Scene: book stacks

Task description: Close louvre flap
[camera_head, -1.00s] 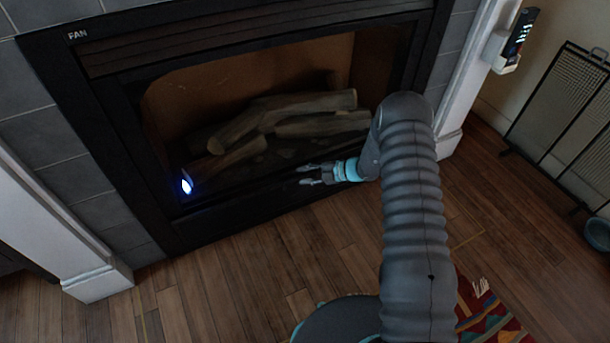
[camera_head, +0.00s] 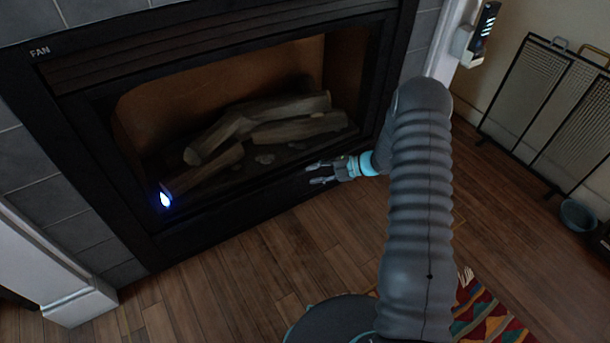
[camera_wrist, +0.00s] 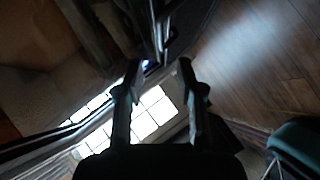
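The black fireplace (camera_head: 52,85) fills the left and middle of the head view. A dark slatted louvre strip (camera_head: 215,42) runs along its top, beside the word FAN. A plain dark lower panel (camera_head: 225,213) runs below the firebox opening. I cannot tell which part is the louvre flap, or whether it stands open. My gripper (camera_head: 316,173) is in front of the lower right of the firebox, pointing left. Its two fingers are apart and hold nothing. They also show apart in the wrist view (camera_wrist: 159,70).
Logs (camera_head: 255,125) lie inside the firebox, and a blue-white light (camera_head: 165,200) glows at its lower left. A mesh fire screen (camera_head: 540,100) stands at right with a bowl (camera_head: 578,214) near it. A patterned rug (camera_head: 485,315) lies at lower right. The wood floor (camera_head: 235,270) before the fireplace is clear.

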